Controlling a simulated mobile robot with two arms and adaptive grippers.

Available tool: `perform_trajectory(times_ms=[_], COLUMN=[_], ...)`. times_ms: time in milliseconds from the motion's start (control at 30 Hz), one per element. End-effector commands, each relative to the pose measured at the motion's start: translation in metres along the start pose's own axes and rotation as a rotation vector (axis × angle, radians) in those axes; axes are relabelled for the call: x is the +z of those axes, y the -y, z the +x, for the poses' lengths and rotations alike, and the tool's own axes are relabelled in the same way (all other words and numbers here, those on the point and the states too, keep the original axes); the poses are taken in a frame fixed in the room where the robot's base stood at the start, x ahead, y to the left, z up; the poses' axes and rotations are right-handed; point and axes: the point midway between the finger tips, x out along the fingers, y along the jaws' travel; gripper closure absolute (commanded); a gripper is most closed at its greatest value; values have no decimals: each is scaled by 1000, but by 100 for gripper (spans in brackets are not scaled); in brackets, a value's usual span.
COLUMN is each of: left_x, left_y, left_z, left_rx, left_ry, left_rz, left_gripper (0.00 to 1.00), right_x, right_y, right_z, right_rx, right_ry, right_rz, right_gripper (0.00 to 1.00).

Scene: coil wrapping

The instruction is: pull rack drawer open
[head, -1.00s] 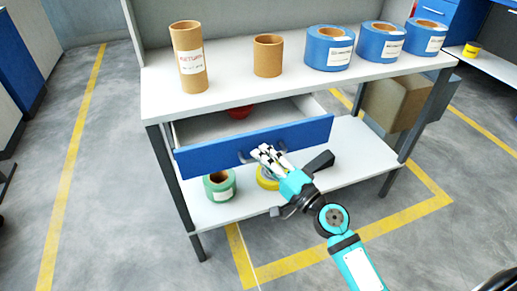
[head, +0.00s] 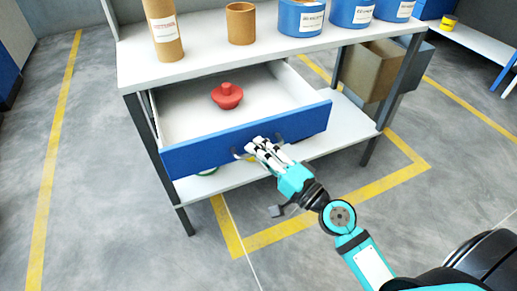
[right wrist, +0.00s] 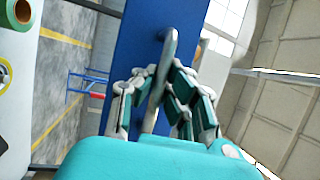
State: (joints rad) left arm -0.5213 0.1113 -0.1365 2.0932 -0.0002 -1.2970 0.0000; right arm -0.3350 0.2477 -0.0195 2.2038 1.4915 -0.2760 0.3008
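The rack drawer (head: 205,150) has a blue front and a pale inside, and it stands well out from under the worktop. A red knobbed piece (head: 227,96) lies in it. My right gripper (head: 258,146) is at the middle of the drawer front. In the right wrist view its fingers (right wrist: 162,74) lie on both sides of the grey handle bar (right wrist: 169,50) and look closed on it. The fingers hide much of the handle in the head view. My left gripper is not in view.
The rack's worktop (head: 200,58) bears brown cardboard tubes (head: 240,24) and several blue rolls (head: 300,18). Below the drawer is a white lower shelf (head: 318,146). A brown box (head: 368,70) is at the rack's right. The floor in front is clear.

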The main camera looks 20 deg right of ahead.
Motion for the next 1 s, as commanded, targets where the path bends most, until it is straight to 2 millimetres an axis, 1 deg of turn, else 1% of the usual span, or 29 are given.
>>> perform_trajectory(times_ms=[33,133,200,267,533,633,800,1000], left_x=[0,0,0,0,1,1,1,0], left_y=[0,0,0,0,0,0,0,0], left_z=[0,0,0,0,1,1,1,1], left_rx=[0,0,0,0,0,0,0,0], left_ry=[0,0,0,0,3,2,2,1], left_rz=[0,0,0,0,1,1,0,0], left_gripper=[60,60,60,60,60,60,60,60], right_x=[0,0,0,0,0,0,0,0], right_y=[-4,-4,-4,-3,-2,-2,-2,-3], right_z=[-1,-1,-1,0,-1,-5,-25,-71], right_rx=[8,8,7,6,3,4,6,7], right_ry=[0,0,0,0,0,0,0,-7], right_rz=[-4,-4,-4,-3,-1,-1,1,5], right_gripper=[100,100,88,80,79,79,79,79])
